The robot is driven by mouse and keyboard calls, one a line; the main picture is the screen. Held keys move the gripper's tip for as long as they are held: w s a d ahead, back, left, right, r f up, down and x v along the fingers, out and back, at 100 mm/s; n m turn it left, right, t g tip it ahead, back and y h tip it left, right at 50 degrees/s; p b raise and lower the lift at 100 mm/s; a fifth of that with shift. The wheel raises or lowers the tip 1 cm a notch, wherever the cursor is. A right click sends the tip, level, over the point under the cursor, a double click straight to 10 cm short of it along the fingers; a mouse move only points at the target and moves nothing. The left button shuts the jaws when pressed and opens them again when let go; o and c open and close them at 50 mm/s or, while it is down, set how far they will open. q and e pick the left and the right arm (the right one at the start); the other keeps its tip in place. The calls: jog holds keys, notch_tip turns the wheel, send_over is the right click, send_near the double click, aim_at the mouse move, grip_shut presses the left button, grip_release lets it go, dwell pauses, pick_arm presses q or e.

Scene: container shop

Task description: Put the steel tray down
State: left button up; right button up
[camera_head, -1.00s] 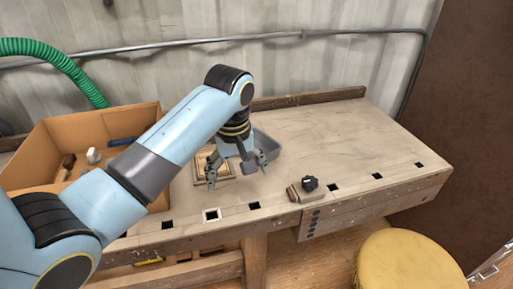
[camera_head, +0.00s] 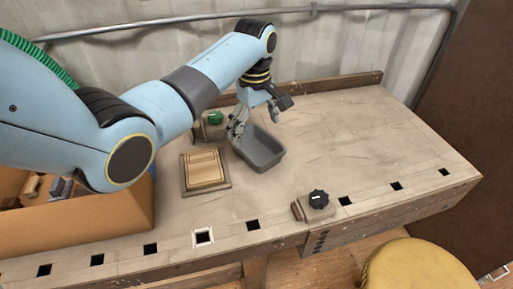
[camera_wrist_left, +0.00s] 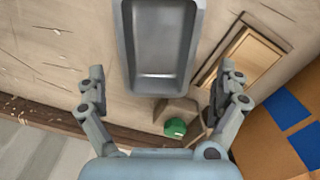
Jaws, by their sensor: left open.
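The steel tray (camera_head: 262,150) is a grey, deep, rectangular tray resting on the workbench, and it is empty. In the left wrist view the tray (camera_wrist_left: 162,50) lies ahead of the fingers with its near end between them. My left gripper (camera_head: 258,118) is at the tray's far end, fingers apart, with nothing between them. In the left wrist view the open left gripper (camera_wrist_left: 160,82) shows a finger on each side. I cannot tell whether a finger touches the tray. My right gripper is not in view.
A wooden framed block (camera_head: 204,170) lies left of the tray. A green-knobbed block (camera_head: 215,118) stands behind it. A cardboard box (camera_head: 120,215) with items is at the left. A black knob (camera_head: 318,197) sits at the bench's front edge. The bench's right side is clear.

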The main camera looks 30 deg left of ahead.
aim_at(256, 153)
pick_arm(q)
jog(key=f, duration=0.3)
jog(key=f+b, duration=0.1)
jog(key=f, duration=0.2)
jog(key=shift+w+d+f, duration=0.1)
jog(key=shift+w+f, duration=0.1)
jog(key=shift+f, duration=0.2)
jog(key=c, duration=1.3)
jog(key=shift+o, duration=0.2)
